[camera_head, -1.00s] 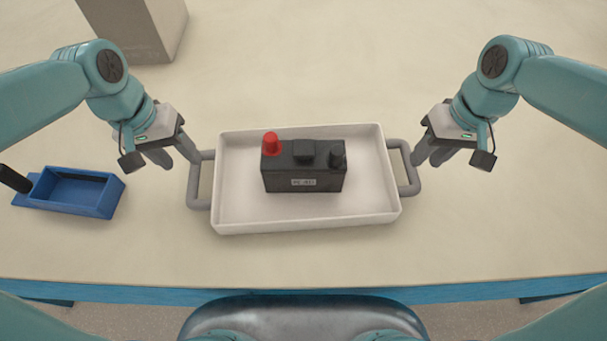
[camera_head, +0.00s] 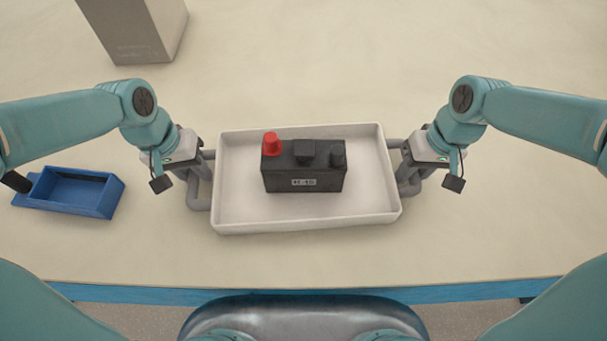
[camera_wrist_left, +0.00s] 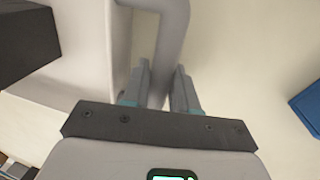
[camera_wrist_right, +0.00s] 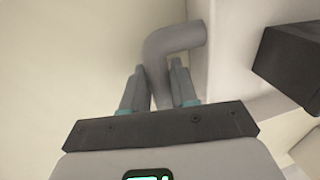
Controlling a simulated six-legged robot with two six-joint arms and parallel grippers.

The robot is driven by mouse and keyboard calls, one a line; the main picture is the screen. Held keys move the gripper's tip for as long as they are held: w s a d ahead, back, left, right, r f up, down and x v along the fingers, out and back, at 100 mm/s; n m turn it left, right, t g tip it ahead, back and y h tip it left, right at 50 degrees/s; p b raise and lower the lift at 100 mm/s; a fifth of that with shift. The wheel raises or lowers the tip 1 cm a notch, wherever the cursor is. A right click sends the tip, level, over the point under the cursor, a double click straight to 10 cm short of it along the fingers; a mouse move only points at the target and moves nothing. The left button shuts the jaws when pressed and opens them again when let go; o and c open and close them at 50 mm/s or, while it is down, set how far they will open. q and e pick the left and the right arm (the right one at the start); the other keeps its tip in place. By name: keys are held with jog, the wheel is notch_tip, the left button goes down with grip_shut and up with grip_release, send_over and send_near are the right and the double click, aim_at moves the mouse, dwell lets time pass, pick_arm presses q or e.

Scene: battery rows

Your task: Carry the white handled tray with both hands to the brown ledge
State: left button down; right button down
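The white tray (camera_head: 235,205) sits on the table with a grey handle at each short end. A black battery (camera_head: 305,178) with a red cap stands upright in its middle. My left gripper (camera_head: 200,180) is at the tray's left handle (camera_wrist_left: 170,35), with its fingers on either side of the bar. My right gripper (camera_head: 408,178) is likewise around the right handle (camera_wrist_right: 165,45). In both wrist views the fingers look open, with a small gap beside the bar. The brown ledge is not clearly visible.
A blue open box (camera_head: 70,208) with a black handle lies left of the tray. A grey-brown block (camera_head: 135,28) stands at the back left. The table's blue front edge (camera_head: 240,295) is near me. The table behind and right of the tray is clear.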

pick_arm(q)
jog(key=shift+w+r, duration=0.1)
jog(key=shift+r, duration=0.05)
pick_arm(e)
jog(key=shift+w+r, duration=0.1)
jog(key=shift+w, duration=0.05)
